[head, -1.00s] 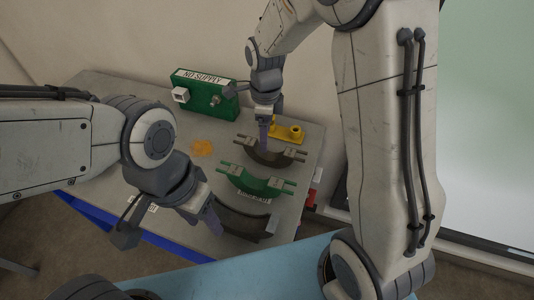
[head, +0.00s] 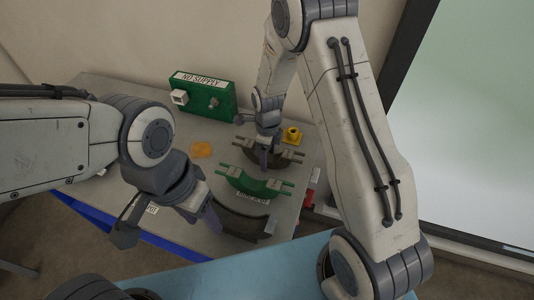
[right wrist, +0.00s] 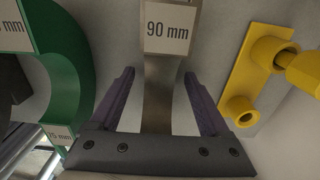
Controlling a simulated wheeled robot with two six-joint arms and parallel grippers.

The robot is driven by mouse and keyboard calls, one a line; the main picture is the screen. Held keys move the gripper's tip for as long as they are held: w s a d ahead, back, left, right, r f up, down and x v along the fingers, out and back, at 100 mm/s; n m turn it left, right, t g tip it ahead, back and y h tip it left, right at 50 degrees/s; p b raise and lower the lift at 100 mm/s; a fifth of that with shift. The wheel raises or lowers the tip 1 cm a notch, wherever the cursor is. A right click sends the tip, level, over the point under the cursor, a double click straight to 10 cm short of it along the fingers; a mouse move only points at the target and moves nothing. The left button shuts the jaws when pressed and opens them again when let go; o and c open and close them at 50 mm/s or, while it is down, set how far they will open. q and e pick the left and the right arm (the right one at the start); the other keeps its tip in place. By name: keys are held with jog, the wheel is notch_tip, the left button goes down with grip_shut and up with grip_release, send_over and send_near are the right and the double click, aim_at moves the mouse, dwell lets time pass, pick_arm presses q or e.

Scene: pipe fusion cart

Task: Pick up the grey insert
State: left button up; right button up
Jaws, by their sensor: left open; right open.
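The grey insert (head: 284,158), a brownish-grey half ring with pale end blocks and rods, lies on the cart top behind the green insert (head: 252,181). In the right wrist view the grey insert (right wrist: 158,100) has a "90 mm" label and passes between my open fingers. My right gripper (head: 264,160) is over this insert in the head view and partly hides it. Its purple fingers (right wrist: 160,92) stand on either side of the insert, with gaps showing. My left gripper (head: 213,217) is open beside a dark curved piece (head: 241,226) at the cart's near edge.
A yellow fitting (head: 292,136) stands close behind the grey insert; it also shows in the right wrist view (right wrist: 262,70). A green "NO SUPPLY" box (head: 206,97) is at the back.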

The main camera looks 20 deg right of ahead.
jog(key=shift+f, duration=0.35)
grip_shut()
jog(key=shift+r, duration=0.1)
jog(key=shift+w, duration=0.1)
